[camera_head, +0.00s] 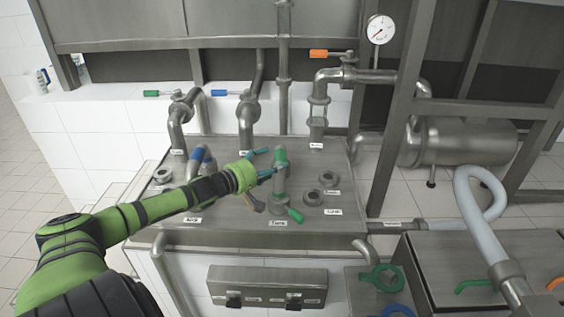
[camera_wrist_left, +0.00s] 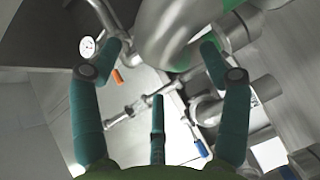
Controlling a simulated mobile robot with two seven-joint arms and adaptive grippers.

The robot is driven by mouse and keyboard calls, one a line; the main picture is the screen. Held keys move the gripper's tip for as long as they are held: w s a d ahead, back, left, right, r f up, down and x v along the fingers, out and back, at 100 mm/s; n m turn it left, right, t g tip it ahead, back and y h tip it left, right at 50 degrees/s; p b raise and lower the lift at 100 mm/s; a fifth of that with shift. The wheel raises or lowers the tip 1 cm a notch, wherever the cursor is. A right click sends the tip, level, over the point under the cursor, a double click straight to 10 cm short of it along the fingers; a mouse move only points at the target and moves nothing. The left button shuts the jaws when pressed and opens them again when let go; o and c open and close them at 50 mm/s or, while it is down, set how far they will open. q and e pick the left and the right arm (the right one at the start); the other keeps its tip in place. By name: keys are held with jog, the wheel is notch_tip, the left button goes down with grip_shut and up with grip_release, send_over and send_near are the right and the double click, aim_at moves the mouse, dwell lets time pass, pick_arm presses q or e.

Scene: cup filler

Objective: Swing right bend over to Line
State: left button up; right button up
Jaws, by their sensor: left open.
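The right bend (camera_head: 281,179), a grey pipe bend with a green band, stands on the steel table, with a green handle (camera_head: 295,215) low at its front. Its lower end is near a port whose label seems to read Tank. The port by the label that seems to read Line (camera_head: 333,212) is to its right, with an open round fitting (camera_head: 313,197). My left gripper (camera_head: 263,168) is open, its fingers at the upper part of the bend. In the left wrist view, a large grey curved pipe (camera_wrist_left: 168,35) lies between the spread fingers (camera_wrist_left: 164,48); contact is unclear.
Valves with green, blue and orange handles (camera_head: 318,54) are on pipes behind. A steel upright (camera_head: 392,130) rises right of the table. A grey hose (camera_head: 470,205) and box are at the right.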

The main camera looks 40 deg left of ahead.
aim_at(279, 159)
pick_arm(q)
jog(key=w, duration=0.3)
jog(key=shift+f, duration=0.15)
jog(key=shift+w+d, duration=0.1)
jog(key=shift+w, duration=0.2)
jog(key=shift+w+f, duration=0.15)
jog(key=shift+w, duration=0.05)
grip_shut()
pick_arm(e)
jog(key=shift+w+a+f, duration=0.1)
jog(key=shift+w+a, duration=0.05)
jog(key=shift+w, duration=0.4)
jog(key=shift+w+a+f, duration=0.1)
jog(key=shift+w, duration=0.45)
